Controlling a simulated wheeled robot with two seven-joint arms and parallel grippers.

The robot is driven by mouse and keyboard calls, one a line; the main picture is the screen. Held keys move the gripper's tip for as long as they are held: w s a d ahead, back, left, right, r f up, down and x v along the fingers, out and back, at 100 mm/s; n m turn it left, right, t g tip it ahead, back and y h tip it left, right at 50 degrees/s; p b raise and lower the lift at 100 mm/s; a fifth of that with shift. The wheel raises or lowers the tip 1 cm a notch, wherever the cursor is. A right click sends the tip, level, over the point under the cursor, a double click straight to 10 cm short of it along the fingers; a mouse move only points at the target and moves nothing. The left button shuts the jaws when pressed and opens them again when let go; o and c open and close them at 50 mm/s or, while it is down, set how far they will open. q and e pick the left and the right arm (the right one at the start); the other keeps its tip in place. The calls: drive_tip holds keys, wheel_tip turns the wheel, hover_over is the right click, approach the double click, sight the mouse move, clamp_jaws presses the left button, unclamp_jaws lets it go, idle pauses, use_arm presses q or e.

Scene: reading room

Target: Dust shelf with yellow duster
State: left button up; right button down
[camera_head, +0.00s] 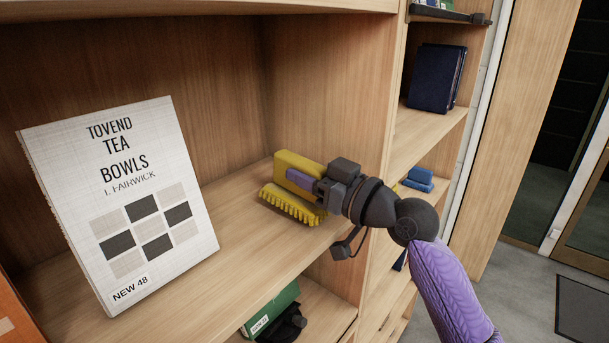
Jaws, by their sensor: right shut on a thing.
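The yellow duster (296,162) has a yellow block, a purple part on its side and a fringe of yellow bristles underneath. My right gripper (318,186) is shut on it, coming in from the right. The duster is at the right end of the wooden shelf (232,230), near the side wall, with its bristles at the shelf surface. I cannot tell how firmly they touch. The gripper's fingertips are partly hidden against the duster. My left gripper is not in view.
A white book (120,200) titled "Tovend Tea Bowls" stands tilted at the shelf's left. A green box (272,308) and a black object sit on the shelf below. The neighbouring bay at right holds dark blue books (436,78) and a small blue item (420,176). Bare shelf lies between book and duster.

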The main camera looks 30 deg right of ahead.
drive_tip(key=shift+s+d+r+t, duration=0.15)
drive_tip(key=shift+s+r+t, duration=0.1)
drive_tip(key=shift+r, duration=0.2)
drive_tip(key=shift+s+d+r+t, duration=0.15)
drive_tip(key=shift+s+r, duration=0.1)
drive_tip(key=shift+r, duration=0.15)
drive_tip(key=v, duration=0.1)
drive_tip(key=b+v, duration=0.1)
drive_tip(key=v, duration=0.1)
drive_tip(key=shift+s+a+r, duration=0.15)
drive_tip(key=shift+a+r, duration=0.05)
drive_tip(key=shift+s+d+f, duration=0.1)
drive_tip(key=shift+s+d, duration=0.05)
drive_tip(key=shift+s, duration=0.2)
drive_tip(key=shift+s+d+f+b, duration=0.15)
drive_tip(key=shift+s+d+b, duration=0.05)
drive_tip(key=shift+b, duration=0.3)
drive_tip(key=b+v, duration=0.2)
drive_tip(key=v, duration=0.3)
drive_tip(key=shift+s+r+b, duration=0.3)
drive_tip(key=shift+r+b, duration=0.1)
